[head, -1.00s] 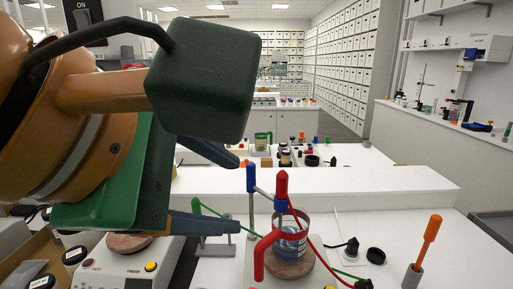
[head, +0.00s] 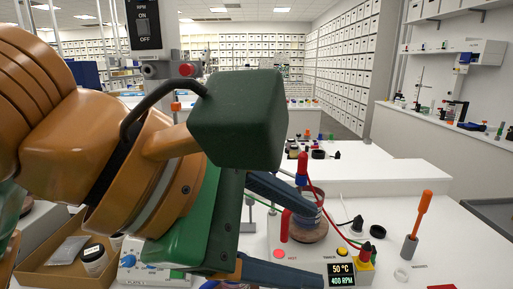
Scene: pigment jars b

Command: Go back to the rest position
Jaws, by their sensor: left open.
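My left gripper (head: 312,243) is open and empty. Its two dark blue-grey fingers point right, in front of a hotplate stirrer, and its green body and orange wrist fill the left of the head view. The stirrer's display (head: 341,274) reads 50 °C and 400 RPM. A glass vessel (head: 308,212) stands on the stirrer's round brown plate (head: 308,234), partly hidden by a red clamp part and the upper finger. Whether a finger touches the stirrer I cannot tell. My right gripper is not in view.
An orange-handled tool (head: 423,214) stands in a grey holder at the right. A black stopper (head: 378,232) lies on the white bench near it. A cardboard box (head: 50,272) with jars is at lower left. The white bench is largely clear at far right.

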